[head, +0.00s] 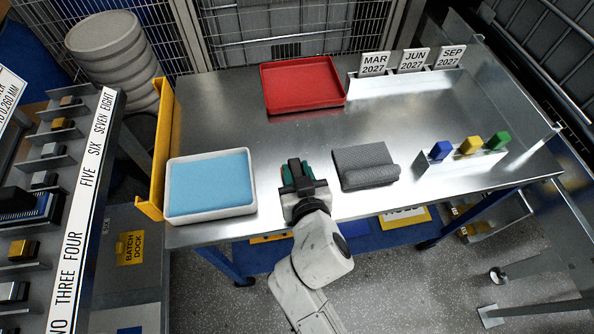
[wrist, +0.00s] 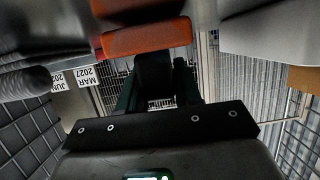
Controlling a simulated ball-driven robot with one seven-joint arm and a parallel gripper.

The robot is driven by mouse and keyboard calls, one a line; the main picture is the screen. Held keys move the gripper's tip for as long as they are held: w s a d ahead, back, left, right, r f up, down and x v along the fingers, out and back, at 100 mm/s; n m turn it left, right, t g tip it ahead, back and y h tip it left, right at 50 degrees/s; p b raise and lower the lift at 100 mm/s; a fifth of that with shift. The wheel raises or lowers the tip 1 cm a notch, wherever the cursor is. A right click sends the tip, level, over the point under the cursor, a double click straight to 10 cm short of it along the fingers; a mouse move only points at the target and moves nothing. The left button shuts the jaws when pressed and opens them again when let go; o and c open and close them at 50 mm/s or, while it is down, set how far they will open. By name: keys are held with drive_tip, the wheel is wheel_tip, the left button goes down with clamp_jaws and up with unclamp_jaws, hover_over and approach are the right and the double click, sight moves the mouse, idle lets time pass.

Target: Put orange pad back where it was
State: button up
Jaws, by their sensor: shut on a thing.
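My gripper (head: 297,174) is over the front middle of the steel table, between the white tray and the grey cloth.
A white tray (head: 210,216) with a blue pad (head: 209,181) stands left of my gripper. A folded grey cloth (head: 366,166) lies close on its right. A rack with blue, yellow and green blocks (head: 470,146) and date signs (head: 413,60) stand further right. The table's middle is clear.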

drive_tip(key=shift+f, duration=0.2)
drive_tip(key=o, duration=1.1)
drive_tip(key=shift+o, duration=0.6)
drive_tip(key=o, duration=0.6)
drive_tip(key=shift+s+d, duration=0.45)
drive_tip(key=shift+s, duration=1)
drive_tip(key=shift+s+d, duration=0.5)
drive_tip(key=shift+s, duration=0.9)
drive_tip(key=shift+s+d, duration=0.45)
drive_tip(key=shift+s, duration=1)
